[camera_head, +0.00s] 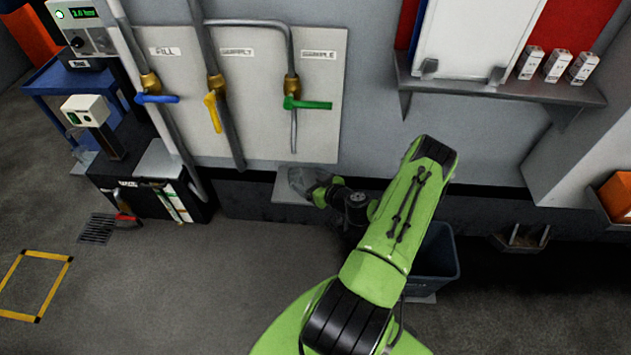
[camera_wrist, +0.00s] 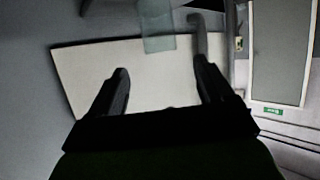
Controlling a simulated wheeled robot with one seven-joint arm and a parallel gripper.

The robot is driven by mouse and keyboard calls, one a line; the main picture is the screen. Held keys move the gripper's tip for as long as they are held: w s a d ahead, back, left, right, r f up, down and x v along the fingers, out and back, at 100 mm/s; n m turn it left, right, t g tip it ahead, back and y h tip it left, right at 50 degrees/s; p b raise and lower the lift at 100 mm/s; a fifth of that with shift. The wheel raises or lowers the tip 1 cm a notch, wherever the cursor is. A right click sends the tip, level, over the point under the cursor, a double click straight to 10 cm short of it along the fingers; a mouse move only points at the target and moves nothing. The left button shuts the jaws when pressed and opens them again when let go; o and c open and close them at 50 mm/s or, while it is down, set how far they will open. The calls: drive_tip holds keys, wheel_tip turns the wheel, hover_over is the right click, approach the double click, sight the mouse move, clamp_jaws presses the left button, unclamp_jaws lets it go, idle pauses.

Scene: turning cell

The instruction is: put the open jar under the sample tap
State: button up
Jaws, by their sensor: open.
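The sample tap has a green handle (camera_head: 306,104) and a thin spout (camera_head: 293,135) pointing down, under the label "SAMPLE". A clear grey-green glass jar (camera_wrist: 157,27) shows beyond my fingertips in the wrist view. In the head view a greyish translucent shape, apparently the jar (camera_head: 299,178), stands on a small pale ledge (camera_head: 285,194) below the spout in the picture. My gripper (camera_wrist: 161,66) is open, its two dark fingers apart with nothing between them. In the head view my gripper (camera_head: 322,192) is beside the jar, partly hidden by my wrist.
The fill tap (camera_head: 157,98) with a blue handle and the supply tap (camera_head: 213,111) with a yellow handle are to the left. A grey bin (camera_head: 436,262) stands below my arm. A wall shelf (camera_head: 500,90) holds several small cartons.

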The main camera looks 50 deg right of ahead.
drive_tip(key=a+r+n+g+y, duration=0.6)
drive_tip(key=a+r+n+g, duration=0.1)
drive_tip(key=a+r, duration=1.2)
drive_tip(key=s+a+r+m+h, duration=0.2)
drive_tip(key=s+a+r, duration=0.3)
drive_tip(key=s+r, duration=0.2)
drive_tip(key=s+a+r+m+h, duration=0.2)
drive_tip(key=s+a+r, duration=0.3)
drive_tip(key=s, duration=0.6)
drive_tip(key=shift+s+a+r+m+g, duration=0.15)
drive_tip(key=shift+s+r+m+g, duration=0.2)
drive_tip(key=shift+r+m, duration=0.55)
